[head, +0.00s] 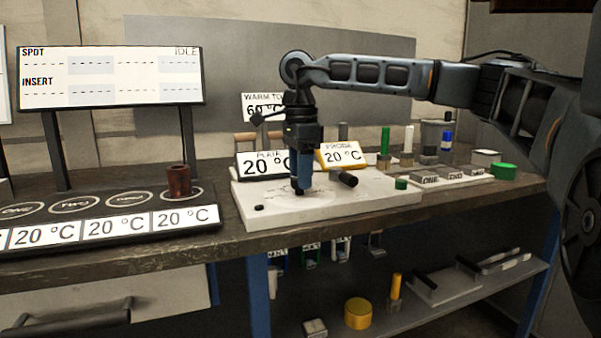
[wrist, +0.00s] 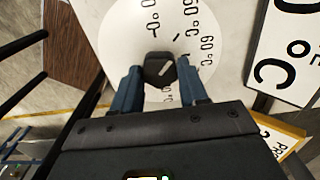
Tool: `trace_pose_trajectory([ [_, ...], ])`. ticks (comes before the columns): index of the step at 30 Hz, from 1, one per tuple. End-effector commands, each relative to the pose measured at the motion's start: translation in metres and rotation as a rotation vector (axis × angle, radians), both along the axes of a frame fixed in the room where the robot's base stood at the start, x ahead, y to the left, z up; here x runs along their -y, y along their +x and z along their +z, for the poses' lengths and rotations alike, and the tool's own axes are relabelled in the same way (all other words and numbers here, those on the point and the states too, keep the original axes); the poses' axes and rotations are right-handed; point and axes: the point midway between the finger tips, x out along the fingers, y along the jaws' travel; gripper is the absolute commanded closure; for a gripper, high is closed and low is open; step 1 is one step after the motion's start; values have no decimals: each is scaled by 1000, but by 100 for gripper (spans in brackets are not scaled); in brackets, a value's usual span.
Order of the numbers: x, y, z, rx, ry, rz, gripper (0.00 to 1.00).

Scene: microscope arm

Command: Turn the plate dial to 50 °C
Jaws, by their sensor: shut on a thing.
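The plate dial is a black knob (wrist: 159,68) with a white pointer line, on a round white scale (wrist: 115,35) with °C marks. In the wrist view the pointer slants toward the upper right, roughly toward marks partly cut off or hard to read. My gripper (wrist: 160,85) has its blue fingers on either side of the knob, shut on it. In the head view my gripper (head: 301,183) points straight down at the white hot plate (head: 390,192) and hides the knob. The plate display (head: 258,165) reads 20 °C.
A yellow-framed probe display (head: 342,155) reads 20 °C, close to my gripper's right. A "warm to" card (head: 262,106) stands behind. A brown cup (head: 179,182) stands on the left block; several coloured tubes stand at right.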

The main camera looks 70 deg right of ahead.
Motion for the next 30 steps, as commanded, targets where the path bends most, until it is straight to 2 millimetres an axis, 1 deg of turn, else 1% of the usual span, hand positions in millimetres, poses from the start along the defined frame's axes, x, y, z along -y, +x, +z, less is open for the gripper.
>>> trace_pose_trajectory([
  [2, 0, 1, 1, 4, 0, 0, 88],
  [3, 0, 1, 1, 4, 0, 0, 54],
  [10, 0, 1, 1, 2, -1, -1, 32],
  [17, 0, 0, 0, 1, 0, -1, 31],
  [20, 0, 0, 3, 1, -1, -1, 31],
  [23, 0, 0, 11, 2, -2, -1, 31],
  [26, 0, 0, 23, 2, -2, -1, 31],
  [30, 0, 1, 46, 2, -4, -2, 31],
])
